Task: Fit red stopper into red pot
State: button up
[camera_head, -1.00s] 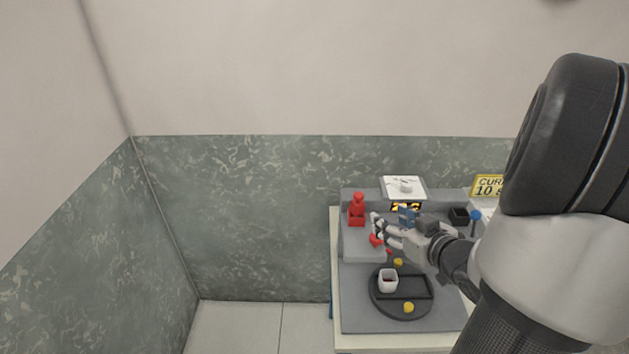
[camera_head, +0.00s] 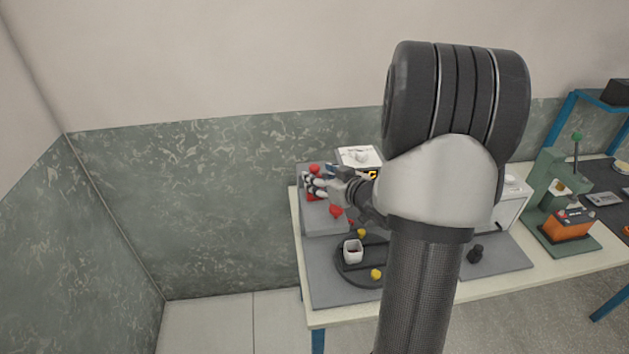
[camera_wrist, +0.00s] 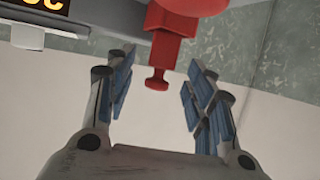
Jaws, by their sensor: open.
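In the head view, a red thing with a rounded top (camera_head: 314,168) stands at the back left of the grey fixture, partly hidden behind my gripper (camera_head: 308,184). A smaller red piece (camera_head: 336,211) lies on the raised ledge below the gripper. In the wrist view, which looks upside down, a red block with a stem and flat knob (camera_wrist: 157,82) reaches between the fingers of my gripper (camera_wrist: 160,72). The fingers are open, with gaps on both sides of the knob. I cannot tell which red part is stopper or pot.
A dark round tray (camera_head: 345,274) holds a white cup (camera_head: 353,251) and a yellow piece (camera_head: 376,274). A black knob-shaped piece (camera_head: 475,254) stands on the mat to the right. My arm hides the middle.

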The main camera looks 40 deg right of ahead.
jog(key=b+x, duration=0.1)
jog(key=x, duration=0.3)
jog(key=shift+f, duration=0.1)
jog(key=shift+c, duration=0.5)
jog(key=c, duration=1.1)
